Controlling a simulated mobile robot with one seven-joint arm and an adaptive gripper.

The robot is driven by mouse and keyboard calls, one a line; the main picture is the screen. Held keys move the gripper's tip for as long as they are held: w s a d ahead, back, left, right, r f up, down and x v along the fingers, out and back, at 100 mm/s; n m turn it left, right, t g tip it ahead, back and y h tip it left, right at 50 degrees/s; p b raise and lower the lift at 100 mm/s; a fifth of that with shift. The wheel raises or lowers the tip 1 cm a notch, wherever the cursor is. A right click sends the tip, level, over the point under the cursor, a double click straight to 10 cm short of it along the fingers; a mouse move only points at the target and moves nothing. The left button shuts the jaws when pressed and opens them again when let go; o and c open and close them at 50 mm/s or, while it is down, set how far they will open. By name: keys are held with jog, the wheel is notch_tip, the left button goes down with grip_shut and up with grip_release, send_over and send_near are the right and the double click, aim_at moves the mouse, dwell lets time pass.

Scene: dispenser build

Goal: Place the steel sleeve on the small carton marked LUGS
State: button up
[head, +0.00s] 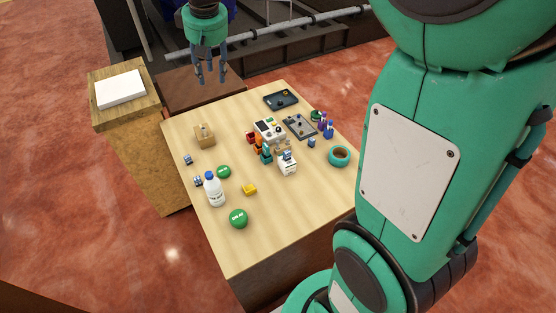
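My gripper (210,76) hangs at the top of the head view, fingers down, above the table's far left side. Its fingers are apart and nothing shows between them. A small tan carton (204,138) stands on the table's left half, below the gripper in the picture, with something small on or in its top. A white box-like item (288,168) stands near the table's middle. No LUGS marking is legible on either. Small grey-blue pieces lie at the left edge (188,159) and beside the bottle (197,181); I cannot tell whether either is the steel sleeve.
The wooden table (240,255) holds a white bottle (214,192), green discs (238,218), a yellow block (249,189), a white device (268,130), dark trays (280,99), a teal ring (339,156) and small blue bottles (328,132). A wooden pedestal (145,155) stands left. The table's front is clear.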

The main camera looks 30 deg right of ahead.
jog(key=s+r+m+t, duration=0.1)
jog(key=s+r, duration=0.2)
jog(key=s, duration=1.6)
jog(key=s+f+m, duration=0.1)
jog(key=s+f, duration=0.1)
jog(key=s, duration=0.6)
jog(key=s+f+t, duration=0.1)
jog(key=s+f, duration=0.2)
jog(key=s, duration=0.5)
jog(key=shift+s+d+f+m+t, duration=0.2)
jog(key=shift+d+f+m+t, duration=0.1)
jog(key=shift+m, duration=0.1)
jog(key=shift+f, duration=0.1)
notch_tip(320, 180, down, 18)
jog(key=b, duration=1.8)
